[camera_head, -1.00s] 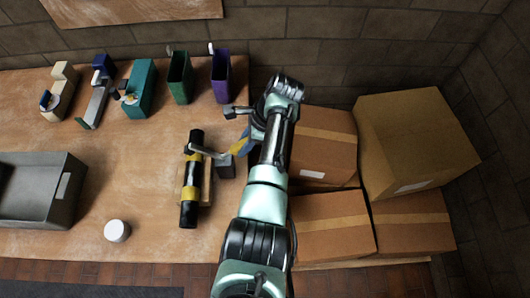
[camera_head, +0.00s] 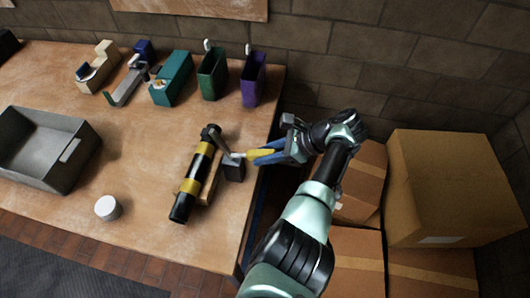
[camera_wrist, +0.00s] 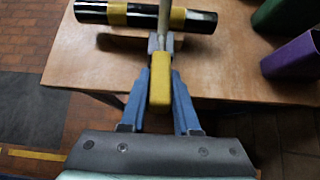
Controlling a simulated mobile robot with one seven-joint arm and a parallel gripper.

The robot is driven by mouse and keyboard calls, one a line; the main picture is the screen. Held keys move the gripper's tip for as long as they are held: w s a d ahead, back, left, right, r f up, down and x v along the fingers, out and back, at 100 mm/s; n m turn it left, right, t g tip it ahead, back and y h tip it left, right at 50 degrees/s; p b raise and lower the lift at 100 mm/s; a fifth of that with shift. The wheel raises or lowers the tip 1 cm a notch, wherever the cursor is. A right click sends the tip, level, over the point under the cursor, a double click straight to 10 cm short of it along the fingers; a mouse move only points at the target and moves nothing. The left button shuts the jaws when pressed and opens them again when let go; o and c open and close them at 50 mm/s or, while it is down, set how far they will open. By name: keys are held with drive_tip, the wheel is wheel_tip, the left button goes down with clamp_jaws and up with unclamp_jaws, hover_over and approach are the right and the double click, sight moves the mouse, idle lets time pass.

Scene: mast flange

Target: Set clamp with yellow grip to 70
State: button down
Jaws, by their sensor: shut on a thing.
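A black bar (camera_head: 184,207) with yellow bands lies on a wooden support on the table. A thin pale lever (camera_head: 223,146) runs from near its far end to a yellow grip (camera_head: 263,153) at the table's right edge. A dark block (camera_head: 233,168) sits beside the lever. My gripper (camera_head: 258,156) comes from the right, with its blue fingers on both sides of the yellow grip. In the wrist view the yellow grip (camera_wrist: 159,92) lies between the two fingers (camera_wrist: 160,72), shut on it. No scale or number is readable.
A grey bin (camera_head: 45,150) and a white round container (camera_head: 107,208) stand on the left. Several holders, including a teal one (camera_head: 172,78), a green one (camera_head: 212,75) and a purple one (camera_head: 253,80), line the back. Cardboard boxes (camera_head: 445,185) fill the right.

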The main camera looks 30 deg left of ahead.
drive_tip(key=shift+s+f, duration=0.1)
drive_tip(key=shift+f, duration=0.1)
drive_tip(key=c, duration=0.6)
unclamp_jaws()
drive_tip(key=shift+c, duration=0.2)
drive_tip(key=shift+r, duration=0.1)
drive_tip(key=shift+d+r, duration=0.15)
drive_tip(key=shift+r, duration=0.05)
drive_tip(key=v, duration=1.2)
drive_tip(key=shift+d+r+b, duration=0.15)
drive_tip(key=shift+d+b, duration=0.05)
drive_tip(key=shift+b, duration=0.2)
